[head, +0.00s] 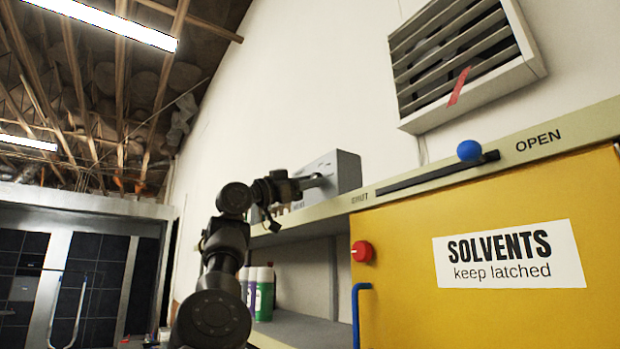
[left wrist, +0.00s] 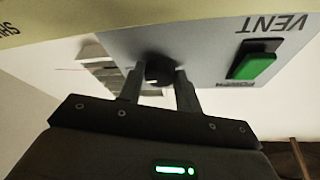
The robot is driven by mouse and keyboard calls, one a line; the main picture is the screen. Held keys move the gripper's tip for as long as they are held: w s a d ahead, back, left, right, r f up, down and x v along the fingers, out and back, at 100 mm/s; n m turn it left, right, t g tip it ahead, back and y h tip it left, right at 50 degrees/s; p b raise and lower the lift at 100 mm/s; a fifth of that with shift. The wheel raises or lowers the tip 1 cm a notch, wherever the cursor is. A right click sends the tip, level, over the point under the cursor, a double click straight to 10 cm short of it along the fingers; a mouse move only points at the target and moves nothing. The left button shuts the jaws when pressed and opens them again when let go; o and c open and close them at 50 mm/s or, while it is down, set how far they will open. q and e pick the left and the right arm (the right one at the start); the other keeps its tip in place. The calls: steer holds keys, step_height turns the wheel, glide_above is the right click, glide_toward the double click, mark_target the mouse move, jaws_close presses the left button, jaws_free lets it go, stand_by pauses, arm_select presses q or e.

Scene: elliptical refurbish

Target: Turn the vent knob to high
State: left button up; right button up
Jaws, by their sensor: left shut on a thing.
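The grey vent control box (head: 348,172) stands on the shelf ledge against the wall. In the left wrist view its face (left wrist: 205,50) appears upside down, with the word VENT and a green power switch (left wrist: 257,65). The dark round vent knob (left wrist: 158,70) sits on that face between the two fingers of my left gripper (left wrist: 159,79), which is shut on it. In the head view my left gripper (head: 314,181) reaches the box front and hides the knob. I cannot read the knob's setting. My right gripper is not in view.
A yellow SOLVENTS cabinet (head: 400,300) with a red button (head: 362,251) and blue handle (head: 361,310) is at the right. Above it is a blue-ball slider (head: 469,150). A louvred vent (head: 462,60) with a red ribbon hangs above. Bottles (head: 264,295) stand below the box.

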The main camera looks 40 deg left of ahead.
arm_select(q)
steer(key=shift+a+r+m+g+h+p, duration=0.1)
steer(key=shift+m+g+h+p, duration=0.3)
steer(key=shift+m, duration=0.35)
steer(key=shift+r+m+g+h+p, duration=0.1)
steer(key=shift+m+g+p, duration=0.1)
steer(key=shift+m+p, duration=0.45)
steer(key=shift+m, duration=0.3)
steer(key=shift+f, duration=0.1)
steer(key=o, duration=1)
steer(key=b+v, duration=0.6)
steer(key=v, duration=0.5)
